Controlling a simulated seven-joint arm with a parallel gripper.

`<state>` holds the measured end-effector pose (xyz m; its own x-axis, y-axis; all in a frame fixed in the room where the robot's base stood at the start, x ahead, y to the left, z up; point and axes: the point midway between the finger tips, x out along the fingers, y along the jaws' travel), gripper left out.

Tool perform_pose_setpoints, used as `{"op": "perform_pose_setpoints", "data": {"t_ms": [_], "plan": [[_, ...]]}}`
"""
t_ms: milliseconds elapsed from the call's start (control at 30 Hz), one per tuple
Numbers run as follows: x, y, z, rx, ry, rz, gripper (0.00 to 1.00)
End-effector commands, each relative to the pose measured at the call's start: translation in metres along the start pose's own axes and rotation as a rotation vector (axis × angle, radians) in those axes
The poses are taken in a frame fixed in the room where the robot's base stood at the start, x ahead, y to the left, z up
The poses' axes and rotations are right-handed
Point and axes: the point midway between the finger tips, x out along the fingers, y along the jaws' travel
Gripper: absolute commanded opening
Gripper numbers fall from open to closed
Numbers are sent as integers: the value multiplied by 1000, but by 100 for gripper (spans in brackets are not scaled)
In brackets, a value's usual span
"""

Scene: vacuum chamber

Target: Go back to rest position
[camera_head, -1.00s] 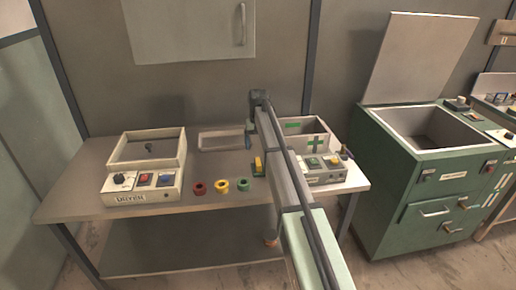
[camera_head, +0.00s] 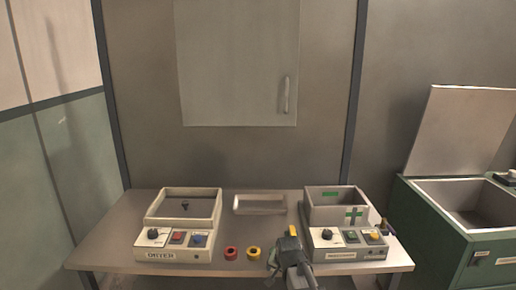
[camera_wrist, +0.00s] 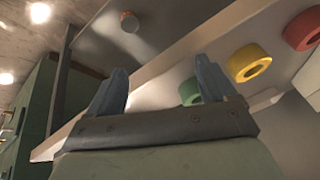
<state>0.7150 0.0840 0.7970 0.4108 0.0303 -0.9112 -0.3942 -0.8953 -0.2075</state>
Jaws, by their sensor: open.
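My gripper shows in the wrist view (camera_wrist: 162,82) with its two blue-grey fingers wide apart and nothing between them. In the head view my arm (camera_head: 290,262) is at the front edge of the table, between the rings and the right-hand box.
The table (camera_head: 110,240) bears a dryer (camera_head: 183,222), a shallow tray (camera_head: 260,204), a box with a green cross (camera_head: 338,225), and red (camera_head: 231,253) and yellow (camera_head: 254,253) rings. A green ring (camera_wrist: 190,91) shows in the wrist view. A green open-lidded cabinet (camera_head: 440,225) stands right.

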Motion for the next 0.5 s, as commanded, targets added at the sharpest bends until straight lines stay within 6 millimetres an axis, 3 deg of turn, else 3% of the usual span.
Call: {"op": "perform_pose_setpoints", "data": {"t_ms": [33, 100, 500], "plan": [[4, 16, 26, 13, -5, 6, 84], [15, 30, 46, 23, -15, 16, 84], [89, 109, 140, -77, -211, 135, 84]]}}
